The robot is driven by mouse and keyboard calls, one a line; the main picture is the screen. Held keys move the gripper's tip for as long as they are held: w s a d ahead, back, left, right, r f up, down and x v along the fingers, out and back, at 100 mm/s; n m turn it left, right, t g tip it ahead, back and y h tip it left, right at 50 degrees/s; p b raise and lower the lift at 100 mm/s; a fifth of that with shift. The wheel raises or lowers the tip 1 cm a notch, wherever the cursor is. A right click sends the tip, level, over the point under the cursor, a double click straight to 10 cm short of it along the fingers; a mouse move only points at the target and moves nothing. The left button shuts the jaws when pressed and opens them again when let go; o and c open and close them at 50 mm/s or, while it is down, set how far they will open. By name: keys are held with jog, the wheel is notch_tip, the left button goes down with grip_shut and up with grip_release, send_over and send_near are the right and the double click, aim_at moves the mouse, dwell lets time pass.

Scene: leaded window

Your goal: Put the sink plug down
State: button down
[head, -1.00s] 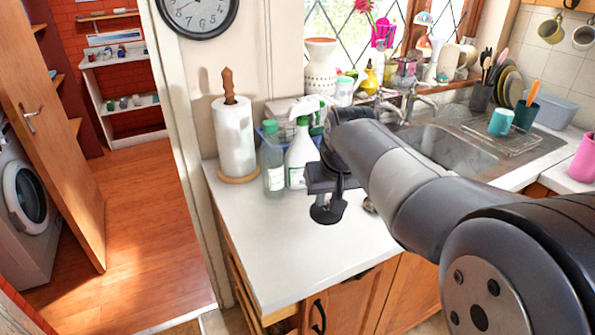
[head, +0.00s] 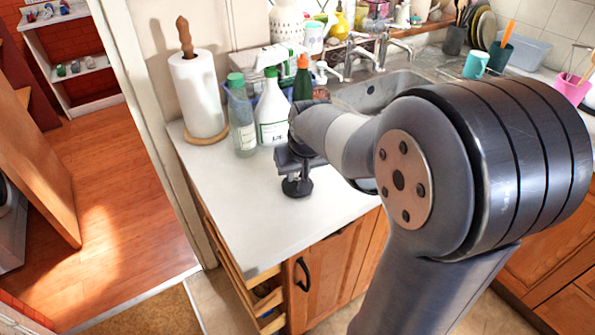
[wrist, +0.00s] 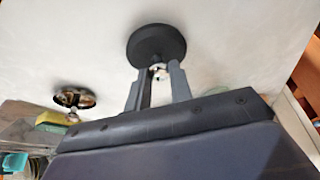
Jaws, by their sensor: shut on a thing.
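The sink plug (head: 297,189) is a black round disc with a small metal ring on top. My gripper (head: 296,169) points down at the white countertop (head: 240,215), with the plug below its fingers. In the wrist view, the two fingers of my gripper (wrist: 160,85) are closed on the ring of the plug (wrist: 157,43). The disc is level and at or just above the counter; I cannot tell if it touches. My arm hides part of the counter to the right.
A spray bottle (head: 272,118), a green-capped bottle (head: 242,125) and a paper towel roll (head: 197,95) stand behind the plug. A round metal piece (wrist: 74,97) and a yellow sponge (wrist: 52,121) show in the wrist view. The counter's front left is clear.

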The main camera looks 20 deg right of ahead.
jog(key=shift+f, duration=0.15)
jog(key=c, duration=1.3)
grip_release()
jog(key=shift+o, duration=0.2)
jog(key=shift+r, duration=0.45)
jog(key=v, duration=1.1)
jog(key=shift+s+r+p, duration=0.15)
jog(key=shift+s+p, duration=0.1)
jog(key=shift+p, duration=0.1)
jog(key=shift+o, duration=0.3)
